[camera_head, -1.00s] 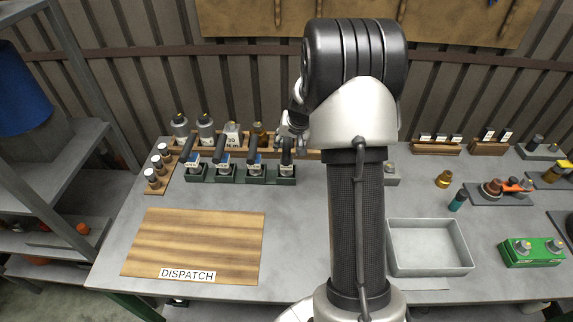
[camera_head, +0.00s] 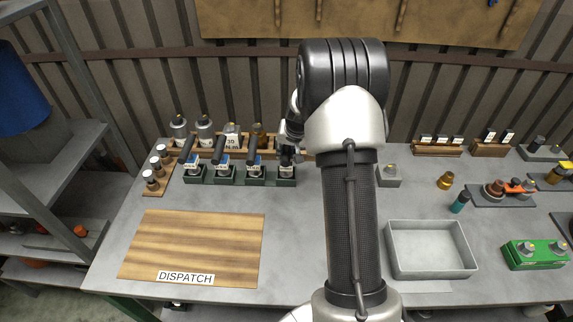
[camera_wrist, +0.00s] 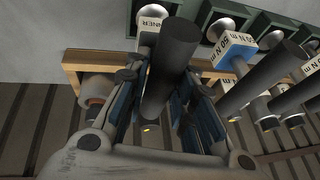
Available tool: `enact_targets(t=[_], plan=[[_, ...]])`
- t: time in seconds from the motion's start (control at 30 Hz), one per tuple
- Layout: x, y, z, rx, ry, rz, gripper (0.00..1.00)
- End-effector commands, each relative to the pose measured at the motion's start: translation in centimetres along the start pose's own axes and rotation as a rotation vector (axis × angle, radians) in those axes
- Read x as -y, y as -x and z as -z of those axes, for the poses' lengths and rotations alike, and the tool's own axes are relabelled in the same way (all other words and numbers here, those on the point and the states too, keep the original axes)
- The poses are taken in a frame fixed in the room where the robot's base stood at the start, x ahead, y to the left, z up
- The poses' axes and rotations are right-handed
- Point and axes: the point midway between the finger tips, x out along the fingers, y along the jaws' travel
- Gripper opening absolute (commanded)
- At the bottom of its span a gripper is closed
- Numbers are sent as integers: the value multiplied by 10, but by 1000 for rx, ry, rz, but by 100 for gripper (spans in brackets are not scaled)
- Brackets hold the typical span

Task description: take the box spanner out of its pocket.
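The box spanner (camera_wrist: 172,62) has a thick dark cylindrical handle and a white label ending in "ANNER" in the wrist view. It stands in the rightmost pocket of the green rack (camera_head: 286,183), partly hidden by my gripper in the head view. My gripper (camera_wrist: 165,82) has its two fingers on either side of the handle. It looks open, with the handle between the fingers; contact is hard to make out.
Similar dark-handled tools (camera_head: 224,156) stand in the pockets to the left. A wooden rack with bottles (camera_head: 206,128) is close behind. The dispatch board (camera_head: 195,240) is clear, and a grey tray (camera_head: 430,274) stands at right.

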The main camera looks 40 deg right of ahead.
Motion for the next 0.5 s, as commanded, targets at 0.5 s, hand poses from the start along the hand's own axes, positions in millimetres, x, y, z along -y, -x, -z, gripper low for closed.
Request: enact_targets(t=[0.5], plan=[[0, 0, 0, 0, -1, 1, 0]])
